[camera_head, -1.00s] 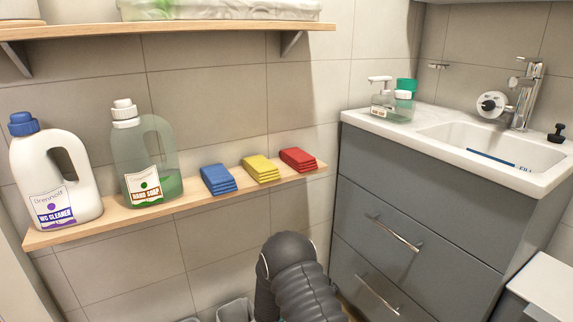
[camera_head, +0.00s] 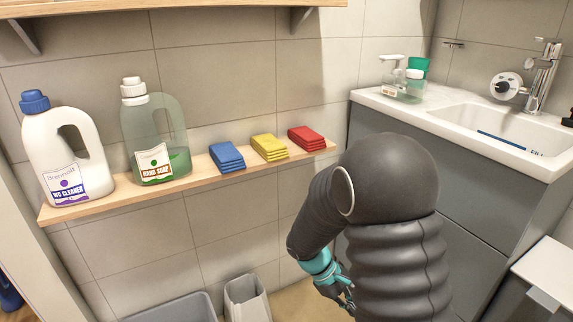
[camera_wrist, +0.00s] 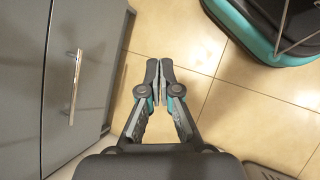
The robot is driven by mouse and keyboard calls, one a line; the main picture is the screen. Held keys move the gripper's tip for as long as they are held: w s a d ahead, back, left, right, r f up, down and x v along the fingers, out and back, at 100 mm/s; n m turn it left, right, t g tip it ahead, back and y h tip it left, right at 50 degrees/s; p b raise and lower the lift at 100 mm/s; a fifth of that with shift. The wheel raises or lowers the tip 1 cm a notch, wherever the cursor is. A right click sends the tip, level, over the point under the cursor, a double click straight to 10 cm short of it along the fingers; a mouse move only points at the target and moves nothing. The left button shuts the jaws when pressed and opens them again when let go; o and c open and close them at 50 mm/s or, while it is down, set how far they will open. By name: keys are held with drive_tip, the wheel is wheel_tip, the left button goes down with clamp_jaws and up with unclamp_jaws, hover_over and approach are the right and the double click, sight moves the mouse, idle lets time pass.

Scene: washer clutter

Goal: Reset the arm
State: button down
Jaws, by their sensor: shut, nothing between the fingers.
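My gripper (camera_wrist: 159,82) is in the middle of the wrist view. Its fingers are together with nothing between them, above the tiled floor. In the head view my arm bends downward in front of the cabinet, and the gripper (camera_head: 345,298) hangs low at the bottom, partly cut off by the picture's edge and partly hidden by my arm.
A grey drawer cabinet (camera_wrist: 25,75) is close on the left of the wrist view. A shelf (camera_head: 205,177) holds bottles and cloth stacks. Two grey bins (camera_head: 247,300) stand below it. Open floor (camera_wrist: 190,40) lies beneath my gripper.

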drive_tip(key=s+r+m+t+y, duration=0.2)
drive_tip(key=s+r, duration=0.3)
drive_tip(key=r, duration=0.3)
drive_tip(key=s+r+m+t+y+p, duration=0.1)
drive_tip(key=s+r+m+t+y, duration=0.1)
drive_tip(key=s+r, duration=0.3)
drive_tip(key=s+r+m+t+y, duration=0.2)
drive_tip(key=s+r+m+t, duration=0.2)
drive_tip(key=r, duration=0.8)
drive_tip(key=shift+s+a+m+y+p, duration=0.2)
drive_tip(key=shift+s+m+y+p, duration=0.15)
drive_tip(key=shift+s, duration=0.25)
